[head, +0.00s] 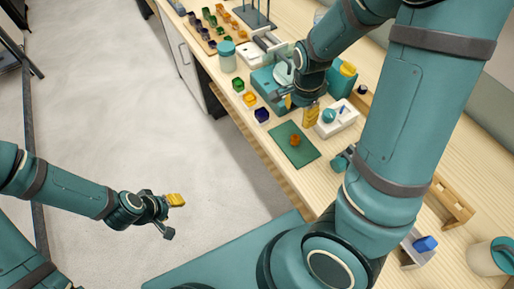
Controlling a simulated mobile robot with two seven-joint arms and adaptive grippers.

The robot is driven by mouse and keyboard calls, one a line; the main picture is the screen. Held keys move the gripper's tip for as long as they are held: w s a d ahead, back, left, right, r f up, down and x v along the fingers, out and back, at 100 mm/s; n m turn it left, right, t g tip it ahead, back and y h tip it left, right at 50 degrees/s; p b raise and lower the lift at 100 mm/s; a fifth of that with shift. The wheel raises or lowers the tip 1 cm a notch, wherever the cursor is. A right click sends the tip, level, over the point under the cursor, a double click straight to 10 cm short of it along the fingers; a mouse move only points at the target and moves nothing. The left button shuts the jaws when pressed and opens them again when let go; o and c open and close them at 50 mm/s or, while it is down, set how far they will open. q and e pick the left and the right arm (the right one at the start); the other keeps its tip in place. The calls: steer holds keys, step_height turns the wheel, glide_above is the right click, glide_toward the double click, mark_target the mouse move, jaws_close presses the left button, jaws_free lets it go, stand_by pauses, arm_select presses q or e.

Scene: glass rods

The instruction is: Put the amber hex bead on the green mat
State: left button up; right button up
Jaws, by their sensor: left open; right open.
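An orange-amber bead (295,140) sits on the green mat (304,157), near the middle of it. It is small here, so its hex shape is hard to make out. My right gripper (299,106) is open with its yellow fingertips just behind the mat, apart from the bead. Nothing shows between its fingers. My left gripper (173,216) is open and empty, out over the floor to the left of the table, far from the bead.
Green (238,84), yellow (249,99) and dark blue (262,115) small pieces line the table's left edge. A white tray (345,122) stands right of my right gripper. A teal-lidded jar (227,58) is farther back. A wooden stand (452,205) is at the right.

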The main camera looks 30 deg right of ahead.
steer(key=s+a+f+n+t+y, duration=0.1)
steer(key=a+f+n+y, duration=0.1)
steer(key=a+f+n, duration=0.5)
steer(key=s+a+f+n+t+y, duration=0.1)
steer(key=a+f+n+y, duration=0.1)
steer(key=a+f+n, duration=0.6)
steer(key=a+f, duration=0.2)
steer(key=a, duration=0.5)
steer(key=shift+s, duration=0.3)
steer(key=shift+a, duration=0.1)
steer(key=f+b, duration=0.3)
steer(key=shift+s+a+f+b, duration=0.1)
steer(key=shift+s+f+b, duration=0.15)
steer(key=shift+f+b, duration=0.1)
